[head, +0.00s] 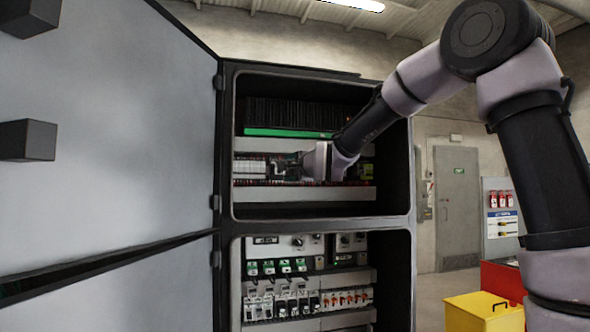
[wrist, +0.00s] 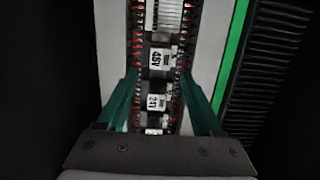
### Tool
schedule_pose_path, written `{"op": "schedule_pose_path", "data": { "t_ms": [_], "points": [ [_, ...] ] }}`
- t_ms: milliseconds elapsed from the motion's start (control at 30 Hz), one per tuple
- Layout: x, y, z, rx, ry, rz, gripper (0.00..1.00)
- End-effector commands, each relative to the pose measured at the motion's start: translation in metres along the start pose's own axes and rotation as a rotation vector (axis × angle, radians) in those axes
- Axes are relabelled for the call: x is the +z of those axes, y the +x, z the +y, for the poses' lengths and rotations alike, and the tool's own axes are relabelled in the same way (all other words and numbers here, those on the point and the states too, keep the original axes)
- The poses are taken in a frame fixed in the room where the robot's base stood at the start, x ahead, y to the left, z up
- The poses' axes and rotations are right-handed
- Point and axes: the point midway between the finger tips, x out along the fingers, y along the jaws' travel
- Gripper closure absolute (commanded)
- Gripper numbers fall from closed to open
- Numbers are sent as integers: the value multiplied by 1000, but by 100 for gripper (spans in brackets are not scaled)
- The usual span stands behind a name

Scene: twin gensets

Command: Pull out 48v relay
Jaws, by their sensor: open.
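The 48V relay (wrist: 160,60) is a dark block with a white label reading 48V, seated in a row of modules in the wrist view. A second labelled module (wrist: 157,102) sits just below it, its label hard to read. My gripper (wrist: 159,78) is open, with one green finger on each side of the row and nothing seen held. The 48V relay lies at or just beyond the fingertips; I cannot tell how deep they reach. In the head view my gripper (head: 284,168) is inside the upper cabinet bay, and I cannot single out the relay there.
The cabinet's frame (head: 227,150) surrounds the upper bay, and its open grey door (head: 120,130) stands at the left. A green strip (head: 285,132) runs above the row. The lower bay holds several breakers (head: 290,300). A yellow box (head: 484,312) stands at the lower right.

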Motion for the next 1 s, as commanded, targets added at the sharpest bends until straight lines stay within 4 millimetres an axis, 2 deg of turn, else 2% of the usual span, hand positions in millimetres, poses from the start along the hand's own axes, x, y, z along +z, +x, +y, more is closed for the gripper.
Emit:
{"op": "schedule_pose_path", "data": {
  "t_ms": [300,500,700,1000],
  "points": [
    [0,39,1,1,0,0,32],
    [0,56,0,0,-1,0,32],
    [0,64,0,1,-2,0,32],
    [0,65,0,1,-2,0,32]
  ]
}}
